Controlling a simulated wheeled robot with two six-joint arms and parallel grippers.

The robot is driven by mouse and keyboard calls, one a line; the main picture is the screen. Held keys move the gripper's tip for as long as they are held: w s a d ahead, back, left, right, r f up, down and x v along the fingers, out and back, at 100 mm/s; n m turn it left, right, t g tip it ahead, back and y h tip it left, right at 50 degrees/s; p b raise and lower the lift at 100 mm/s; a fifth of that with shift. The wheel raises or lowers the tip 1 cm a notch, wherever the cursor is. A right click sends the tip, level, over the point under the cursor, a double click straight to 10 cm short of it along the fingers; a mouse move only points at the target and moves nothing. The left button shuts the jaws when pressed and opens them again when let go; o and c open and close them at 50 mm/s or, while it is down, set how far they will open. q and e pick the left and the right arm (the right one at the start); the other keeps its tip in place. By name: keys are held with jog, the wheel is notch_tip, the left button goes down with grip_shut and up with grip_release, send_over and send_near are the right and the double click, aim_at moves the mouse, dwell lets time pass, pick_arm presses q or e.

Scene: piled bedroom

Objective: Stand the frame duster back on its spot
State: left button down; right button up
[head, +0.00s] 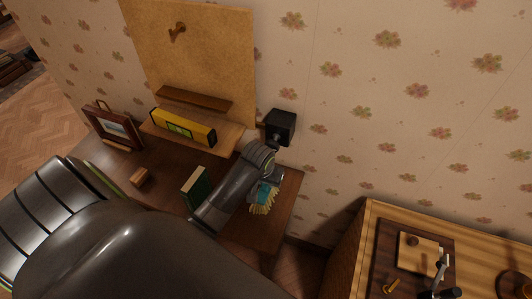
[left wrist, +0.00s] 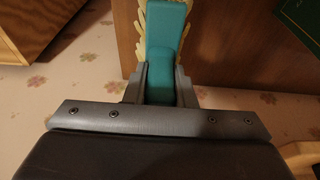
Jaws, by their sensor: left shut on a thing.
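The frame duster is a teal brush with pale yellow bristles. In the head view the duster (head: 264,193) shows at the end of my left arm, with its bristles pointing down over the right end of the brown desk (head: 240,232). My left gripper (left wrist: 160,88) is shut on the teal handle of the duster (left wrist: 165,35) in the left wrist view, with one finger on each side. The bristles lie beyond the fingers. I cannot tell whether they touch the desk. The duster's spot is not identifiable. My right gripper is not in view.
A wooden shelf (head: 215,147) with a yellow spirit level (head: 183,127) stands at the desk's back, below a cork board (head: 190,50). A picture frame (head: 113,128), wooden block (head: 140,178), green book (head: 196,188) and black box (head: 280,126) are nearby. A wooden cabinet (head: 350,250) stands right.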

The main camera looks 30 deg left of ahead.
aim_at(266, 190)
pick_arm(q)
notch_tip(266, 190, down, 5)
jog(key=b, duration=0.2)
jog(key=shift+b, duration=0.3)
jog(key=shift+f, duration=0.5)
dwell(0.6)
jog(key=shift+f, duration=1)
dwell(0.3)
